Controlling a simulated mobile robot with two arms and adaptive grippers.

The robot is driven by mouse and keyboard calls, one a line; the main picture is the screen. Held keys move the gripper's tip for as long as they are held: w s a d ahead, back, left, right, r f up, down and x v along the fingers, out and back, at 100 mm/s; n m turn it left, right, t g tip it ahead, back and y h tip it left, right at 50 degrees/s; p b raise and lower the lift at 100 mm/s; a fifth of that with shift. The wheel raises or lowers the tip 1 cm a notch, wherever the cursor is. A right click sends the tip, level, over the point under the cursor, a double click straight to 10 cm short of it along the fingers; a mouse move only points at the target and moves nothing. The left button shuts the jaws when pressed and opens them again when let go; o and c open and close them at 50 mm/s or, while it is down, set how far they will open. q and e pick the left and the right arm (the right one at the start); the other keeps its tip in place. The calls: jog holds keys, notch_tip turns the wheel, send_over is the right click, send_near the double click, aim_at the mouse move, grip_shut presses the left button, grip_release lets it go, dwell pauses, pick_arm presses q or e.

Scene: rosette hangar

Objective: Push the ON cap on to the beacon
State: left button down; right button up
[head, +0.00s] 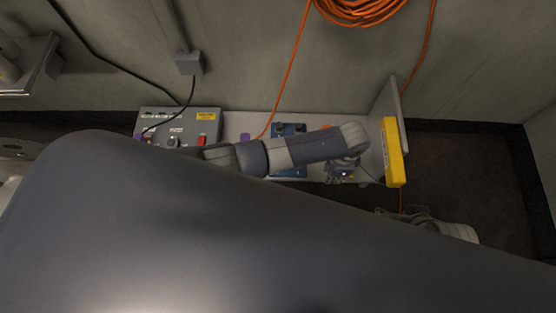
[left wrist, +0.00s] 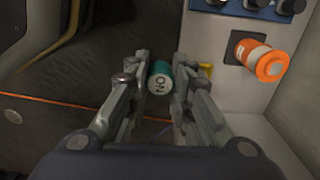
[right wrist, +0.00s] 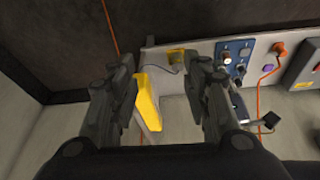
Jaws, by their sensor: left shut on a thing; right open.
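The teal ON cap (left wrist: 160,78) is held between the fingertips of my left gripper (left wrist: 159,84), its lettered end showing upside down in the left wrist view. An orange cylinder with a white band, which looks like the beacon (left wrist: 262,60), stands on a dark square plate, apart from the cap and to its right. In the head view my left gripper (head: 340,174) is at the bench's front edge, and the cap cannot be made out there. My right gripper (right wrist: 164,92) is open and empty, with a yellow box (right wrist: 148,102) seen beyond its fingers.
A blue panel with knobs (right wrist: 234,62) stands on the pale bench (head: 232,124). A grey control box (head: 207,123) is at the bench's left. The yellow box is on the bench's right end panel (head: 391,105). Orange cable (head: 290,80) hangs down the wall. My arm hides part of the bench.

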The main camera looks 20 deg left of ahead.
pick_arm(q)
jog(key=shift+s+d+r, duration=0.1)
jog(key=shift+d+r, duration=0.15)
jog(key=shift+d, duration=0.2)
pick_arm(e)
jog(key=shift+s+d+r, duration=0.1)
jog(key=shift+s, duration=0.15)
